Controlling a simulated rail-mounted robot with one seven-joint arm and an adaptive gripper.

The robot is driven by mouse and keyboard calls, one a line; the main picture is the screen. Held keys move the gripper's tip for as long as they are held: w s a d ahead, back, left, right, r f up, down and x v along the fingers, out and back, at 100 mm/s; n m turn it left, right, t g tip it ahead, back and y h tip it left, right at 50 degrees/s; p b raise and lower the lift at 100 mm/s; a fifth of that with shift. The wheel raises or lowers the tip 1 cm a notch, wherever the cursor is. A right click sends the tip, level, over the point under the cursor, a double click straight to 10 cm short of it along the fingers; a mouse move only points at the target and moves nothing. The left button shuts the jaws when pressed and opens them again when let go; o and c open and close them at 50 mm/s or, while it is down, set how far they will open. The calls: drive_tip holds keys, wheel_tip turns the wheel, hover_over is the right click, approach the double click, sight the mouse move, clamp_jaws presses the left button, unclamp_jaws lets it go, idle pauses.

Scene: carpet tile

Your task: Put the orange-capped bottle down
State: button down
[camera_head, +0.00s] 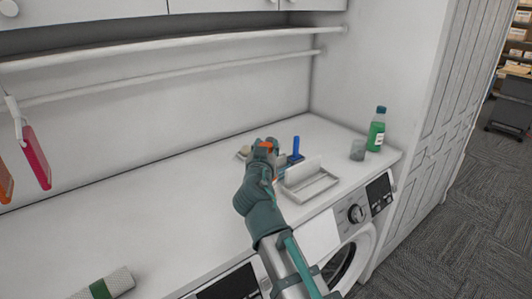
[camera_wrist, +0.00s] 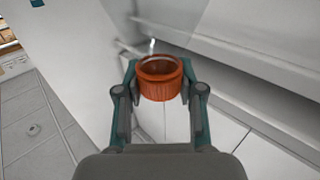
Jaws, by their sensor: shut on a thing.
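In the wrist view, the orange cap (camera_wrist: 160,82) of the bottle sits between the two fingers of my gripper (camera_wrist: 158,88), which is shut on it. A pale, see-through shape beyond the cap may be the bottle's body, but its outline is unclear. In the head view, my gripper (camera_head: 264,152) is over the white counter (camera_head: 190,210), left of the white tray. A bit of orange (camera_head: 265,145) shows at its tip. The rest of the bottle is hidden there, so I cannot tell whether it touches the counter.
A white tray (camera_head: 312,190), a blue-handled tool (camera_head: 296,148) and a small beige item (camera_head: 243,152) are close to my gripper. A grey cup (camera_head: 358,150) and a green bottle (camera_head: 376,134) stand at the right. A banded roll (camera_head: 100,288) lies front left. The counter's left-middle is clear.

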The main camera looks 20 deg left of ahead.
drive_tip(key=shift+f, duration=1.3)
drive_tip(key=c, duration=0.7)
unclamp_jaws()
drive_tip(key=shift+r, duration=0.1)
drive_tip(key=shift+r, duration=0.2)
drive_tip(key=s+b, duration=0.1)
drive_tip(key=s, duration=0.3)
drive_tip(key=s+d+b, duration=0.1)
drive_tip(key=s+b, duration=0.1)
drive_tip(key=s, duration=0.2)
drive_tip(key=s+d+b, duration=0.1)
drive_tip(key=s, duration=0.3)
drive_tip(key=shift+d+f, duration=0.1)
drive_tip(key=shift+d, duration=0.1)
